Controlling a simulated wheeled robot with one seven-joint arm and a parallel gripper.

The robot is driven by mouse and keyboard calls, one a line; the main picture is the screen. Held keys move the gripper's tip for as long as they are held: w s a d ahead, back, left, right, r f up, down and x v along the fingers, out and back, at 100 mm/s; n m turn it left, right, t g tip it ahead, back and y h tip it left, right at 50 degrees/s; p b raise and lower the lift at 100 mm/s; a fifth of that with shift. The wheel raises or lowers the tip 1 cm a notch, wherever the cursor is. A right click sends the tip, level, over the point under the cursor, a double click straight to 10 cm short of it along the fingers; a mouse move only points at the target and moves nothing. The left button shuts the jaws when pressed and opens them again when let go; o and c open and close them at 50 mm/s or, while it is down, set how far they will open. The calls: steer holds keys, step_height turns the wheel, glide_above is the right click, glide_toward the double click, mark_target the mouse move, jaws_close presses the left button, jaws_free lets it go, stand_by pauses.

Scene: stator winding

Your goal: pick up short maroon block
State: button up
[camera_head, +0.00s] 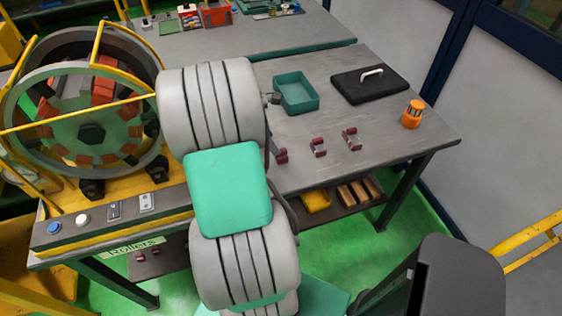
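Several small maroon blocks lie in pairs on the grey workbench (400,125), in a slanting row right of my arm. One pair of maroon blocks (282,155) is right beside my arm and partly hidden by it. A middle pair of maroon blocks (318,147) and a right pair of maroon blocks (352,138) show more fully, with pale fittings by them. They are too small for me to tell which is the short one. My grey and green arm fills the middle of the view. My gripper is hidden behind it, so its fingers do not show.
A yellow-framed stator drum (85,120) is left. The bench's front right is clear.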

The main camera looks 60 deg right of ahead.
mark_target(282, 155)
steer(key=x, duration=0.3)
steer(key=p+x, duration=0.1)
steer(key=x, duration=0.4)
steer(key=shift+s+d+f+p, duration=0.15)
steer(key=shift+s+p, duration=0.15)
steer(key=shift+s, duration=0.15)
steer(key=shift+c, duration=0.4)
jaws_close()
stand_by(0.4)
